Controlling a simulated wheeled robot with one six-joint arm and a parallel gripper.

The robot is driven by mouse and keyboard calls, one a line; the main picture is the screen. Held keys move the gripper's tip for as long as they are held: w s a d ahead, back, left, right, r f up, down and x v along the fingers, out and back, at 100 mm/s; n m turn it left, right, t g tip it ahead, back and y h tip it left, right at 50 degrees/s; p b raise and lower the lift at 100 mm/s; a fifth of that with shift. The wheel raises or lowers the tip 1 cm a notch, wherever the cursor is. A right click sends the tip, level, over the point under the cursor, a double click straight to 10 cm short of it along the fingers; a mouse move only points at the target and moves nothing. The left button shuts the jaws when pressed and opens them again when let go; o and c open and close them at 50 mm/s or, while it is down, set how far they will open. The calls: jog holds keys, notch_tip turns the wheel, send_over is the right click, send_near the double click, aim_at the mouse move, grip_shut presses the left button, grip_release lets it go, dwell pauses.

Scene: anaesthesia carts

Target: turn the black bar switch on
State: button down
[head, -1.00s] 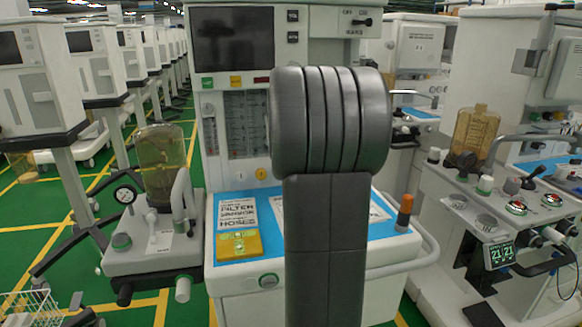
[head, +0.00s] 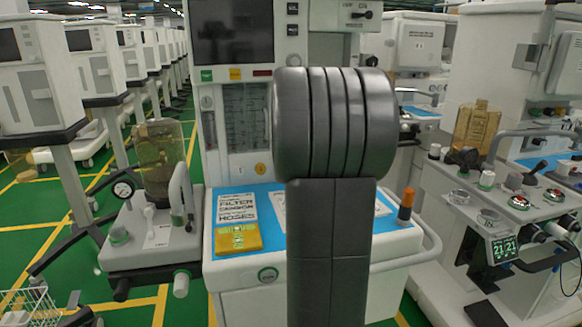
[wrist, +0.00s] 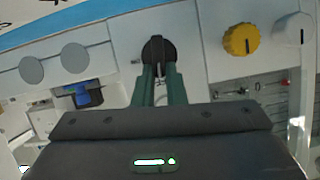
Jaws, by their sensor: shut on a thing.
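The black bar switch (wrist: 157,48) is a dark round knob with a raised bar on the pale cart panel, at the top middle of the wrist view. My gripper (wrist: 160,74) has its two green fingers on either side of the bar and is shut on it. The bar stands roughly upright in that picture; I cannot tell whether it is on or off. In the head view my dark arm covers the middle of the cart, so the gripper and the gripped switch are hidden.
A yellow knob (wrist: 241,39) and a white knob (wrist: 292,29) sit beside the switch. A black selector lever (head: 362,15) is higher on the cart. A yellow device (head: 237,238) lies on the blue work surface (head: 215,200). Another cart stands at right.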

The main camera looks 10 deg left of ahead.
jog(key=m+b, duration=0.1)
jog(key=b, duration=0.1)
jog(key=f+y+b, duration=0.1)
jog(key=b, duration=0.1)
jog(key=shift+w+d+m, duration=0.15)
jog(key=shift+d+m, duration=0.15)
jog(key=shift+m, duration=0.1)
jog(key=m+y+b, duration=0.1)
jog(key=b, duration=0.1)
jog(key=m+b, duration=0.1)
jog(key=b, duration=0.1)
jog(key=shift+w+d+f+m+g+y+b, duration=0.15)
jog(key=shift+d+m+g+y+b, duration=0.15)
jog(key=shift+y+b, duration=0.1)
jog(key=shift+d+f+m+y+b, duration=0.15)
jog(key=shift+m+y+b, duration=0.45)
jog(key=shift+m+b, duration=0.5)
jog(key=shift+w+d+m+y+b, duration=0.1)
jog(key=shift+m+y+b, duration=0.6)
jog(key=shift+m+b, duration=0.45)
jog(key=c, duration=1.5)
grip_release()
